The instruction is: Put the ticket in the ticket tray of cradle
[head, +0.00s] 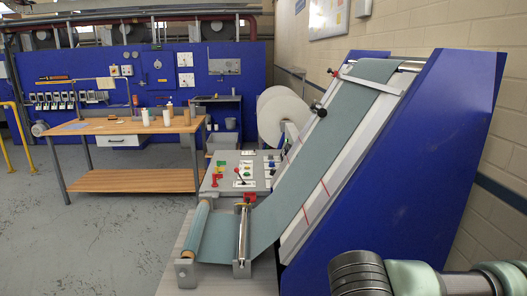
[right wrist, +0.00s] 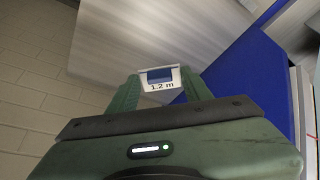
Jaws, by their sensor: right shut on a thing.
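The ticket (right wrist: 161,86) is a small white piece with a blue patch and the print "1.2 m". It shows in the right wrist view between the green fingers of my right gripper (right wrist: 160,79), which is shut on it. In the head view only part of my right arm shows at the bottom right; the ticket is out of sight there. A fabric roll in a low stand (head: 186,268) sits at the lower middle of the head view; I cannot tell whether this is the cradle. I cannot make out a ticket tray. My left gripper is not in view.
A blue-sided machine (head: 420,160) with a sloping grey-green cloth (head: 320,145) fills the right. A control panel (head: 238,172) with coloured knobs stands beside it. A wooden workbench (head: 125,125) with cups is at the back left. The grey floor (head: 100,240) at left is clear.

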